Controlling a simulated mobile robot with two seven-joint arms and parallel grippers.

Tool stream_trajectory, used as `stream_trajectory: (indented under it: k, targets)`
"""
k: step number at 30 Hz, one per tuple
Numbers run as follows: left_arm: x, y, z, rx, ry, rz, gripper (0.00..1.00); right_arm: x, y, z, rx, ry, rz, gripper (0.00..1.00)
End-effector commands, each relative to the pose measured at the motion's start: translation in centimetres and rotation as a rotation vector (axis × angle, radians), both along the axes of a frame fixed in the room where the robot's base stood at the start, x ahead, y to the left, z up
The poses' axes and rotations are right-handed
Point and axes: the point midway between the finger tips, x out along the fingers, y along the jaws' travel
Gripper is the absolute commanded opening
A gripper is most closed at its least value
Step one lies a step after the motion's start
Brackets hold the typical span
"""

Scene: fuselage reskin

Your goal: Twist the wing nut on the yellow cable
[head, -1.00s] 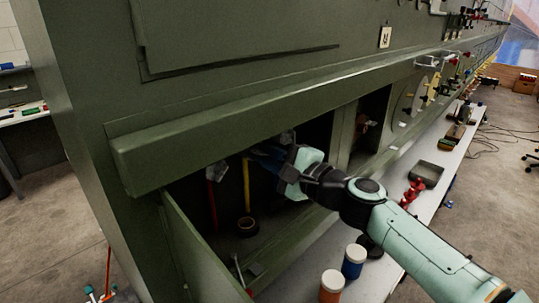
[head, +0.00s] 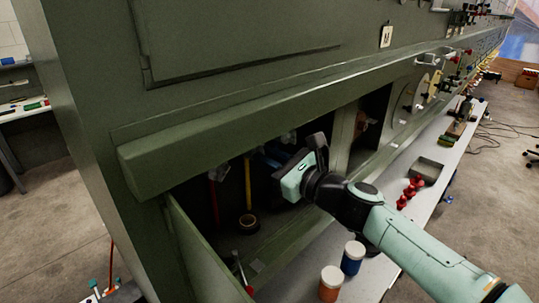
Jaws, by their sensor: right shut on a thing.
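The yellow cable (head: 247,184) hangs upright inside the open bay of the green fuselage panel, its lower end by a dark ring on the bay floor. My right gripper (head: 272,161) reaches into the bay from the right, just right of the cable's upper part. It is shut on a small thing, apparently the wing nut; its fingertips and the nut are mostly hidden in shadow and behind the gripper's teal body. My left gripper is not in view.
A red cable (head: 213,190) hangs left of the yellow one. The bay's upper ledge (head: 250,112) overhangs the arm. An open door panel (head: 196,245) stands at left. An orange jar (head: 331,284) and a blue jar (head: 352,258) stand on the bench below.

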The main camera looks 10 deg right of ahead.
Motion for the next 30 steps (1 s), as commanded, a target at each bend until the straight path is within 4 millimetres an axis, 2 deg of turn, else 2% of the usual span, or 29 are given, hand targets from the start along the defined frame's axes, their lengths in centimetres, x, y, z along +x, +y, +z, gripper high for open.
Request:
stream_trajectory:
  k: [12, 30]
  targets:
    - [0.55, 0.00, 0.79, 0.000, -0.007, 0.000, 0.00, -0.05, 0.07, 0.03, 0.183, 0.121, -0.001, 0.00]
    - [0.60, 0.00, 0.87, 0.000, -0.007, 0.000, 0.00, -0.07, 0.09, -0.03, 0.217, 0.143, -0.001, 0.00]
